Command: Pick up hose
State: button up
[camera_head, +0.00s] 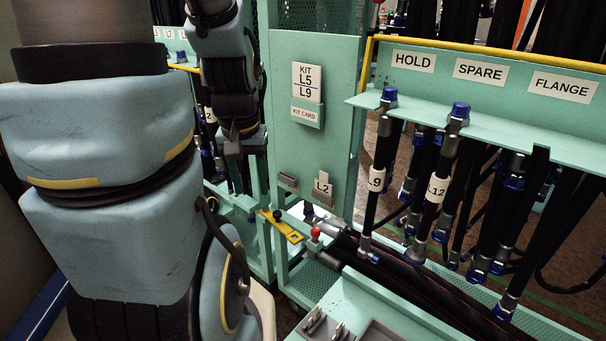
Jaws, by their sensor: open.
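Black hoses with blue-capped ends hang from the slotted green rack (480,120) at the right. One hose (383,150) carries a white tag that reads 9 at its visible end, and another hose (450,160) carries an L12 tag. More black hoses (420,285) lie along the green bench below. My pale blue arm fills the left. My gripper (240,172) points down at upper left centre, in front of the left rack. It is open, with no hose seen in it, and apart from the tagged hoses. Its fingertips are hard to make out against dark hoses behind.
A green panel (285,150) with a KIT L5 L9 card and an L2 tag stands between my gripper and the right rack. A yellow bracket (283,227) and a red knob (315,233) stick up below. Rack labels read HOLD, SPARE and FLANGE.

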aim_at(388, 100)
jog(key=k+l+u, duration=0.2)
jog(key=u, duration=0.3)
jog(key=k+l+u, duration=0.15)
jog(key=u, duration=0.3)
jog(key=k+u, duration=0.35)
jog(key=u, duration=0.15)
jog(key=k+j+u, duration=0.1)
jog(key=k, duration=0.35)
jog(key=k+j+u, duration=0.1)
jog(key=k, duration=0.35)
